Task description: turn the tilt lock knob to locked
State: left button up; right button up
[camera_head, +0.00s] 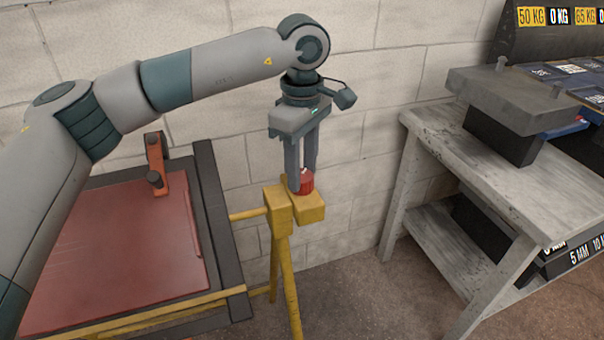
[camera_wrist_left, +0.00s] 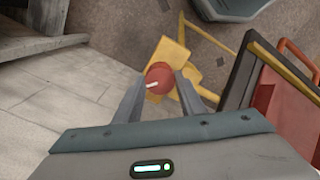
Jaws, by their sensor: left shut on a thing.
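The tilt lock knob (camera_head: 306,183) is a small red round knob on top of a yellow bracket (camera_head: 309,207) of the frame stand. It also shows in the left wrist view as a red disc (camera_wrist_left: 160,76) with a white pointer mark toward its lower left. My left gripper (camera_head: 302,184) points straight down from above, its fingers on both sides of the knob and shut on it. The fingers hide part of the knob in the head view. I cannot tell from the mark whether the knob is at locked. My right gripper is in neither view.
A red panel (camera_head: 120,250) in a dark frame lies left of the knob, with an orange clamp (camera_head: 157,165) at its back edge. A grey wooden bench (camera_head: 480,170) with a dark block stands right. A block wall is close behind. Open floor lies between stand and bench.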

pick_arm(q)
jog(key=m+b, duration=0.1)
jog(key=m, duration=0.3)
jog(key=m+b, duration=0.1)
jog(key=m, duration=0.3)
jog(key=shift+r, duration=0.1)
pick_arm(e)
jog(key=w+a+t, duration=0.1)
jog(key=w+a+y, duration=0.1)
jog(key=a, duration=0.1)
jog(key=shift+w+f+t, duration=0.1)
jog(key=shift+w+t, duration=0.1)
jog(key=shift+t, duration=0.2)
pick_arm(q)
jog(key=shift+m, duration=0.3)
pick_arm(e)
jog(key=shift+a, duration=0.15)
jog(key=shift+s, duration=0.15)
pick_arm(q)
jog(key=o, duration=1)
jog(key=shift+o, duration=0.2)
